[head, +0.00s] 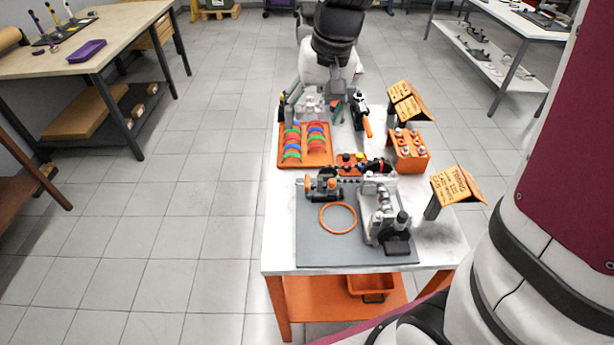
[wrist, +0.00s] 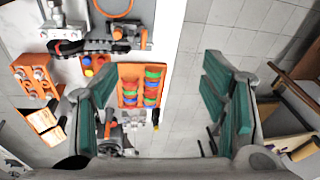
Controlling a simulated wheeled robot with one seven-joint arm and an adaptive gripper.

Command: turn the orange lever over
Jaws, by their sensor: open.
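An orange lever (head: 367,127) hangs from a black and metal fixture (head: 357,106) at the far end of the white bench; its tip points toward the head camera. In the wrist view an orange lever (wrist: 108,122) shows just right of the left finger, partly hidden. My gripper (head: 314,103) is over the far end of the bench, left of the lever. Its teal fingers (wrist: 160,82) are wide apart with nothing held between them. A second orange handle (head: 308,185) is on a small dark clamp on the grey mat.
An orange tray (head: 284,164) of coloured half rings lies near the gripper. An orange block (head: 409,158) and angled orange signs (head: 462,184) stand at the right. An engine block (head: 378,205) and an orange ring (head: 338,233) are on the grey mat. The floor left is clear.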

